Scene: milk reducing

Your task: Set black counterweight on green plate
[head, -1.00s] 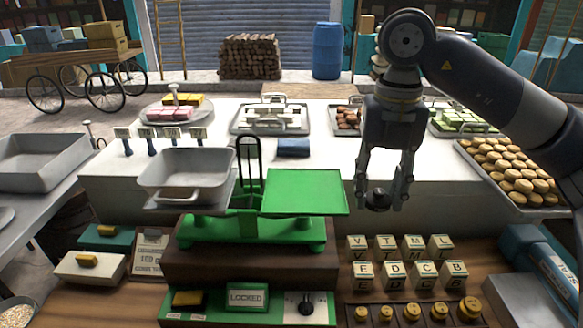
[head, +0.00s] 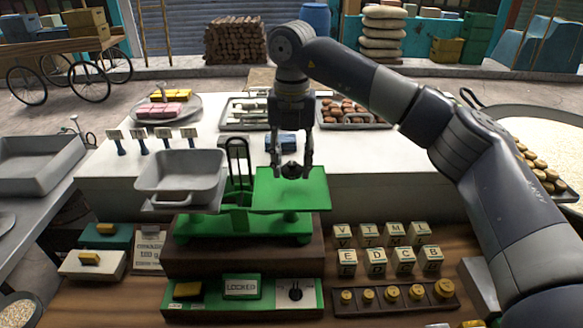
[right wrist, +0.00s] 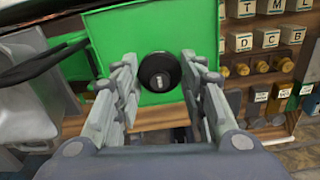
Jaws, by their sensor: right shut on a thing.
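The black counterweight (head: 291,171) is a small dark knob held between the fingertips of my right gripper (head: 291,166). The gripper is shut on it and points down over the back part of the green plate (head: 290,198). In the right wrist view the round black counterweight (right wrist: 159,72) shows against the green plate (right wrist: 115,45), near the plate's edge closest to the gripper. I cannot tell whether it touches the plate or hangs just above it. My left gripper is not in view.
The green scale carries a grey pan (head: 180,174) on its left side. A "LOCKED" sign (head: 241,287) and a dial sit in front. Letter blocks (head: 376,261) and a row of brass weights (head: 391,294) lie at right. Trays of sweets stand behind.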

